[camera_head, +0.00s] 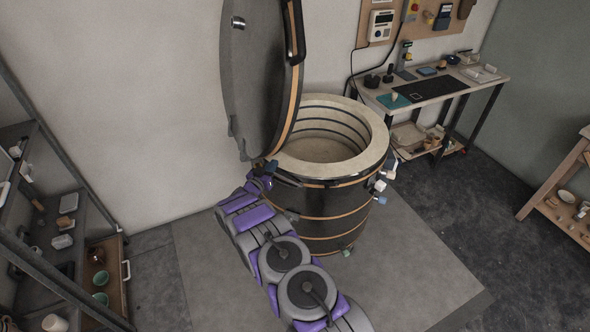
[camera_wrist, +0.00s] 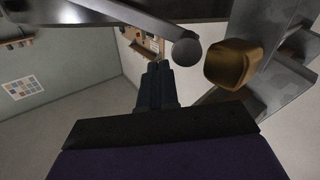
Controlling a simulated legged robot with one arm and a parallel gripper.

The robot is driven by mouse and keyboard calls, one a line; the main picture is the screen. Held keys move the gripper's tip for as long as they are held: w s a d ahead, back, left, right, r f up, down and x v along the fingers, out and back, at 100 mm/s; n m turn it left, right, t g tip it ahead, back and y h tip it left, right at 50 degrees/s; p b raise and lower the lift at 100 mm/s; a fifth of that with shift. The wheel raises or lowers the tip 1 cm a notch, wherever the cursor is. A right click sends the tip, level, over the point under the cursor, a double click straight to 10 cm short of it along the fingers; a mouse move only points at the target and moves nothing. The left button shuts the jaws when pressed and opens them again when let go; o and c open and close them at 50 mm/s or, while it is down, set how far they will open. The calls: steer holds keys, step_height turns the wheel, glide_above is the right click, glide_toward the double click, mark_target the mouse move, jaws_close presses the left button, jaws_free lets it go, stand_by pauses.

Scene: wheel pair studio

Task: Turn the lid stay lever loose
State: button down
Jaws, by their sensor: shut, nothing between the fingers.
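The round kiln (camera_head: 328,205) stands with its grey lid (camera_head: 258,75) raised upright at its left. My gripper (camera_head: 270,168) is at the kiln's left rim, by the lid's lower edge; it is small there. In the wrist view my gripper (camera_wrist: 158,76) is shut and empty, its dark fingers pointing away. A grey metal bar with a rounded end (camera_wrist: 186,48) crosses above the fingertips, and a brass-coloured block (camera_wrist: 230,63) is to their right. Both seem apart from the fingers. I cannot tell which of these is the lid stay lever.
A workbench (camera_head: 440,90) with tools stands behind the kiln at the right, under a pegboard (camera_head: 415,22). Shelving with pottery (camera_head: 66,225) is at the left and a wooden rack (camera_head: 565,195) at the right. The floor mat (camera_head: 425,270) is clear in front.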

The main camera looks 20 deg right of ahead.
steer(key=s+d+p+v, duration=0.1)
steer(key=p+v, duration=0.1)
steer(key=v, duration=0.4)
steer(key=shift+s+a, duration=0.35)
stand_by(0.5)
